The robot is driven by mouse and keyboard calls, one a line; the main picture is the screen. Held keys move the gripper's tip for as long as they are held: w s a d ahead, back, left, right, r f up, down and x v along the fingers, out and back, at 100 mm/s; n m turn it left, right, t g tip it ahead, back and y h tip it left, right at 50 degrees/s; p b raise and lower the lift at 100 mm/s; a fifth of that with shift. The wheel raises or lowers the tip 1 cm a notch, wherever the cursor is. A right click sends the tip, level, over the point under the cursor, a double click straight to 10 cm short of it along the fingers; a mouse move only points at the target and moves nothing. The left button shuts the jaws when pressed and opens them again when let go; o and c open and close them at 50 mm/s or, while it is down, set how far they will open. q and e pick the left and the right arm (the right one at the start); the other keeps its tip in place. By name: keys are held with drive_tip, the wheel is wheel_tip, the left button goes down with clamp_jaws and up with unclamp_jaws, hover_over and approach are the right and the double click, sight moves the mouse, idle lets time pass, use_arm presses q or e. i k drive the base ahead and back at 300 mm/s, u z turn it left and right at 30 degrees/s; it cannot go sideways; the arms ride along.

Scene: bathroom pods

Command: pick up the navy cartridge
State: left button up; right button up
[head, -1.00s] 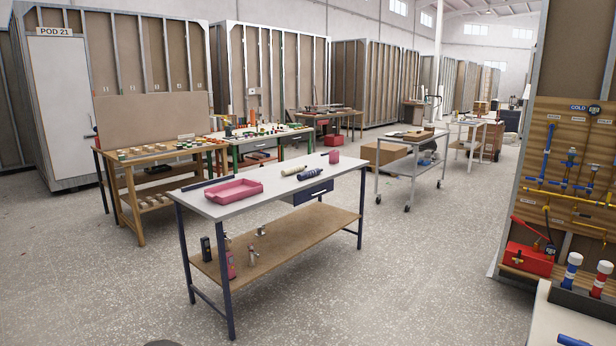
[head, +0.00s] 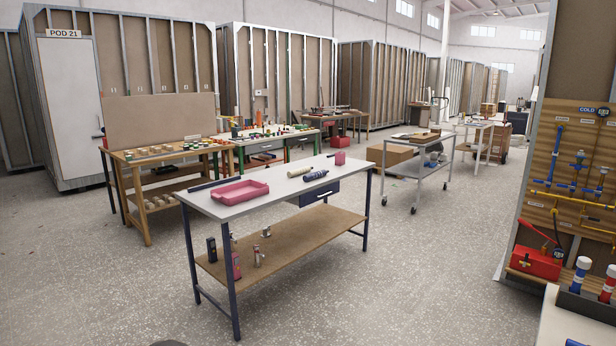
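The navy cartridge (head: 315,175) lies on its side on the white top of the table (head: 240,209) in the middle of the head view. A cream cartridge (head: 300,171) lies just behind it to the left, close by. A pink tray (head: 240,191) sits on the left part of the same top. A small pink object (head: 340,158) stands near the far right end. Neither of my grippers shows in the view.
The table's lower shelf (head: 300,232) holds several small bottles and fittings. A grey wheeled trolley (head: 420,160) stands behind to the right. A wooden bench (head: 150,158) stands behind to the left. Speckled floor (head: 420,280) is clear in front and right.

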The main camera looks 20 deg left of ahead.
sight(321, 173)
drive_tip(key=u, duration=0.05)
drive_tip(key=i, duration=3.55)
drive_tip(key=u, duration=0.45)
drive_tip(key=i, duration=1.55)
drive_tip(key=u, duration=0.1)
